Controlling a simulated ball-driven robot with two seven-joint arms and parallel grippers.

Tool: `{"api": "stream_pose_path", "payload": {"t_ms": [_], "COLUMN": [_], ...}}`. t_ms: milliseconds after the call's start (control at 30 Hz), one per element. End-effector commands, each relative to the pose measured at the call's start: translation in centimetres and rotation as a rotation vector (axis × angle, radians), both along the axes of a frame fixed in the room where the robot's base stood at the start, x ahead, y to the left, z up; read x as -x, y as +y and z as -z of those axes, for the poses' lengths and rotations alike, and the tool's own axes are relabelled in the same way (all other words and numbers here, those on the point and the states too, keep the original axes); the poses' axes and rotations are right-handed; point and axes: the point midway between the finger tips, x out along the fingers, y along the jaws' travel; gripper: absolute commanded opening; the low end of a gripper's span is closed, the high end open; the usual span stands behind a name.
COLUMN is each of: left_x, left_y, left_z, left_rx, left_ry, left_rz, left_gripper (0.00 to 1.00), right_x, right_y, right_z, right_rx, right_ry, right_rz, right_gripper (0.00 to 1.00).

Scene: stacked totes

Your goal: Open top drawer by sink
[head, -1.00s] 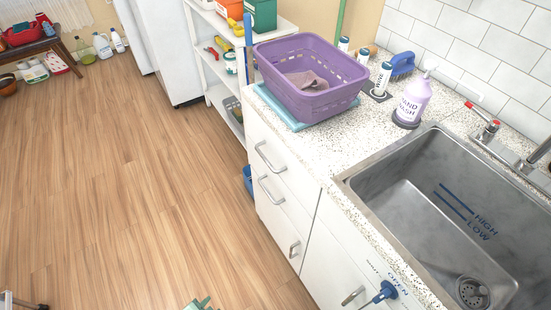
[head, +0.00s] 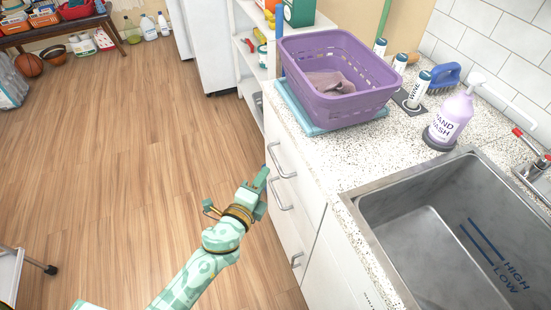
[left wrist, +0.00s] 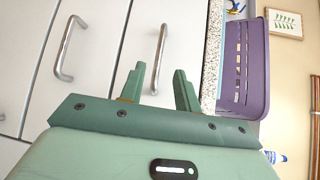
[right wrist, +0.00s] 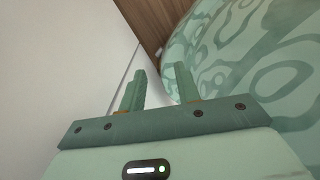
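The white top drawer (head: 304,182) is shut, just under the speckled counter's left end. Its curved metal handle (head: 280,161) is the uppermost one. My left gripper (head: 264,183) is out in front of the drawer fronts, near the top two handles. In the left wrist view, the gripper (left wrist: 160,84) is open and empty. The top handle (left wrist: 161,58) lies in line with the gap between its fingers; I cannot tell how far away. My right gripper (right wrist: 160,76) is open and empty, beside a white surface; it is out of the head view.
Lower drawers have a middle handle (head: 277,193) and a bottom handle (head: 296,260).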

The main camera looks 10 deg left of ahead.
Motion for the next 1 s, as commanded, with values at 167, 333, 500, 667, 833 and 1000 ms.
{"api": "stream_pose_path", "payload": {"t_ms": [167,333,500,667,833,1000], "left_x": [-4.4,-7.3,-8.7,-8.9,-8.9,-8.9], "left_y": [-0.8,-1.4,-1.6,-1.7,-1.7,-1.7], "left_z": [0.8,1.3,1.4,1.4,1.4,1.4], "left_rx": [0.000,0.002,0.001,0.002,0.002,0.002], "left_ry": [0.000,0.002,0.002,0.002,0.002,0.002], "left_rz": [0.001,0.000,0.001,0.000,0.000,0.000], "left_gripper": [0.32,0.32,0.32,0.32,0.24,0.00], "right_x": [0.2,0.4,0.5,0.5,0.5,0.4], "right_y": [-0.4,-0.6,-0.8,-0.8,-0.8,-0.8], "right_z": [0.7,1.3,1.6,1.6,1.6,1.6], "right_rx": [0.005,0.008,0.010,0.010,0.010,0.010], "right_ry": [0.006,0.012,0.014,0.014,0.014,0.014], "right_rz": [-0.002,-0.004,-0.004,-0.004,-0.004,-0.004], "right_gripper": [0.33,0.33,0.33,0.33,0.33,0.33]}}
